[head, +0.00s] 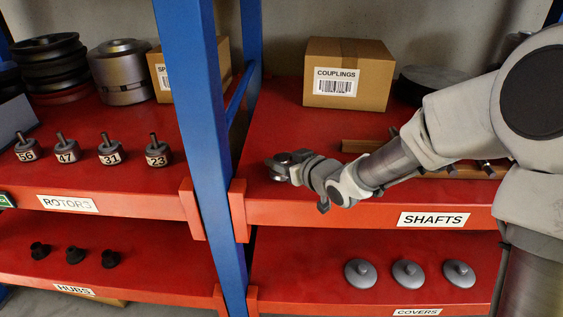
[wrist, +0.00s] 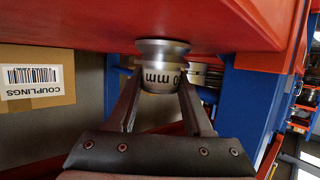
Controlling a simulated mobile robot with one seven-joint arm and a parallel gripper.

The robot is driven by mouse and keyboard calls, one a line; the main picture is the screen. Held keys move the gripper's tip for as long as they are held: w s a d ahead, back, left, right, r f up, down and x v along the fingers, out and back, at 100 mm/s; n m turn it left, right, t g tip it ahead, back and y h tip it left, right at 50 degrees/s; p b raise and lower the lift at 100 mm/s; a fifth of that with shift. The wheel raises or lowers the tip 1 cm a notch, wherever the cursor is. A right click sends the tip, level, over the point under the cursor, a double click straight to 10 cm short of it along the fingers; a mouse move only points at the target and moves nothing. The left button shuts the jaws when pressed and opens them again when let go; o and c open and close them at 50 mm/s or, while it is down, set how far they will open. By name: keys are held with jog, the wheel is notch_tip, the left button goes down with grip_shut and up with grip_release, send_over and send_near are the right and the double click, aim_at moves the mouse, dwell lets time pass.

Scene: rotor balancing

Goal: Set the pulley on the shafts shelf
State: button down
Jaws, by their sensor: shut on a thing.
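The pulley (head: 285,159) is a small silver-grey flanged part at the left end of the red SHAFTS shelf (head: 262,205), near the blue post. In the wrist view, which is upside down, the pulley (wrist: 162,50) has a wide flange toward the red shelf surface and a body with partly hidden "mm" lettering. The flange looks on or very close to the shelf; I cannot tell if it touches. My gripper (head: 296,165) reaches in from the right. In the wrist view my gripper (wrist: 162,80) is shut on the pulley, one finger on each side.
A COUPLINGS box (head: 348,75) stands behind on the SHAFTS shelf, with a dark round disc (head: 428,84) right of it. A brown wooden rack (head: 362,146) lies right of my gripper. The blue post (head: 197,130) stands close left. The shelf's front left is clear.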

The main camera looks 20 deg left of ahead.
jog(key=shift+f, duration=0.15)
jog(key=shift+c, duration=1.6)
grip_release()
jog(key=shift+r, duration=0.3)
jog(key=p+v, duration=0.3)
jog(key=v, duration=0.7)
jog(key=shift+s+d+r, duration=0.15)
jog(key=shift+s+d, duration=0.1)
jog(key=shift+d, duration=0.05)
jog(key=shift+s+d+r+p, duration=0.1)
jog(key=shift+s+d+p, duration=0.25)
jog(key=shift+s+d, duration=0.1)
